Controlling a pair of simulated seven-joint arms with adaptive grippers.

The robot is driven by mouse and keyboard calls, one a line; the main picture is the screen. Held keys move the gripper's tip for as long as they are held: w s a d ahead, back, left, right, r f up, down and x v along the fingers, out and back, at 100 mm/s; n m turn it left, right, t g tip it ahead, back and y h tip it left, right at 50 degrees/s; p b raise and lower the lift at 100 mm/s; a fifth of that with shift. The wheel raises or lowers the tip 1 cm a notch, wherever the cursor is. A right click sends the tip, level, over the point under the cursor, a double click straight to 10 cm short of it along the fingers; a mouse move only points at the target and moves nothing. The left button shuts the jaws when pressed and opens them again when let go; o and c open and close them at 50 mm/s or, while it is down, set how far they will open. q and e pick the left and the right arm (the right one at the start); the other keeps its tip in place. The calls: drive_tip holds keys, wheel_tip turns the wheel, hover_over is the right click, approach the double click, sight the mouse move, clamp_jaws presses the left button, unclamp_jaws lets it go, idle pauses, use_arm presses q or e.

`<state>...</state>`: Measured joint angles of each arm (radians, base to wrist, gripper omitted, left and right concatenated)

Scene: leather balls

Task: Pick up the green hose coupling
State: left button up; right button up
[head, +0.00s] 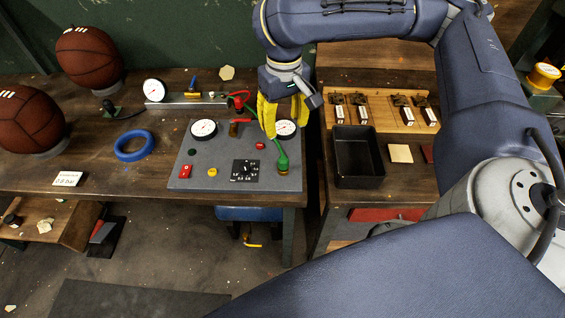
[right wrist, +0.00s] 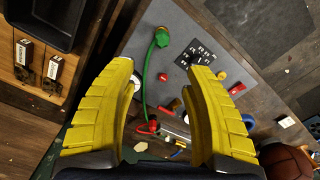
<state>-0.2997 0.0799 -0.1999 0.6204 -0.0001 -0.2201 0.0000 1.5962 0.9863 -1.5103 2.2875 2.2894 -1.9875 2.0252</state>
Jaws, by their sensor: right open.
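The green hose coupling (head: 283,162) sits at the right side of a grey panel (head: 222,182), at the end of a green hose. In the right wrist view the green coupling (right wrist: 161,39) shows beyond the fingertips, near the panel's edge. The hose runs from it to a red fitting (right wrist: 150,127). My right gripper (head: 285,122), with yellow fingers, is over the panel's right part. In the right wrist view its fingers (right wrist: 163,70) are spread apart with nothing between them, and the coupling lies apart from them. My left gripper is not in view.
The panel also carries gauges (head: 204,129), a black label plate (head: 245,170) and red and yellow knobs. A black bin (head: 357,157) stands on the right bench, across a gap. A blue ring (head: 134,146) and leather balls (head: 89,58) are on the left.

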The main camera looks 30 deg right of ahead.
sight(283, 157)
drive_tip(key=shift+s+a+f, duration=0.1)
drive_tip(key=shift+f, duration=3.35)
drive_tip(key=shift+a+f, duration=0.1)
drive_tip(key=shift+f, duration=3.35)
clamp_jaws()
